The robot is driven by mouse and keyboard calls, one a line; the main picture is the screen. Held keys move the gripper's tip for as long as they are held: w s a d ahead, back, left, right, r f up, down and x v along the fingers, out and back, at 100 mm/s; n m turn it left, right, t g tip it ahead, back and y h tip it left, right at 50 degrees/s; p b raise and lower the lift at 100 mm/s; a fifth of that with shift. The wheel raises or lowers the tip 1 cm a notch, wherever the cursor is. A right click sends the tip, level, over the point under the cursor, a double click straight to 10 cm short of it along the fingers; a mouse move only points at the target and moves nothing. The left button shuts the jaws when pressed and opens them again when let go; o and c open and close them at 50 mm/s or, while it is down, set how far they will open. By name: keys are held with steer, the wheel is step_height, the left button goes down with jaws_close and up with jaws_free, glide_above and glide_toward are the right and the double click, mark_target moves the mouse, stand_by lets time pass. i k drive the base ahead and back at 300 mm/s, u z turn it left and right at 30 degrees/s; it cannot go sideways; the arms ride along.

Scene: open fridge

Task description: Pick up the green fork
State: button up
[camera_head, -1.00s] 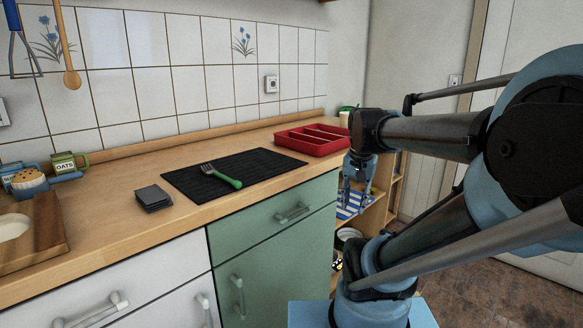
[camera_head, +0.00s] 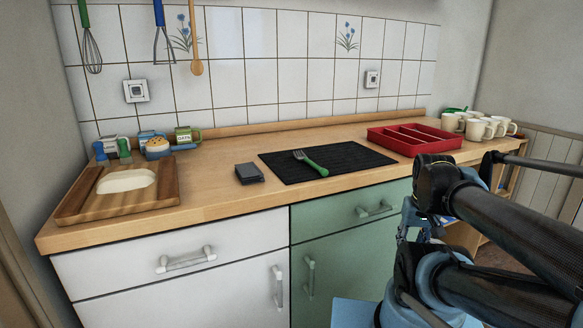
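The green fork (camera_head: 312,164) lies on a black ribbed mat (camera_head: 285,170) on the wooden counter. Its metal tines point to the back left and its green handle to the front right. My gripper (camera_head: 408,232) hangs low at the right, in front of the green cabinet and below the counter top, well apart from the fork. It is small and partly hidden by my arm, so its opening is hard to make out.
A red divided tray (camera_head: 415,139) stands right of the mat, with several cups (camera_head: 480,128) beyond it. A dark stack of squares (camera_head: 249,173) lies left of the mat. A wooden board (camera_head: 118,190) is at the far left. Utensils hang above.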

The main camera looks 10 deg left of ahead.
mark_target(301, 157)
steer(key=u, duration=0.9)
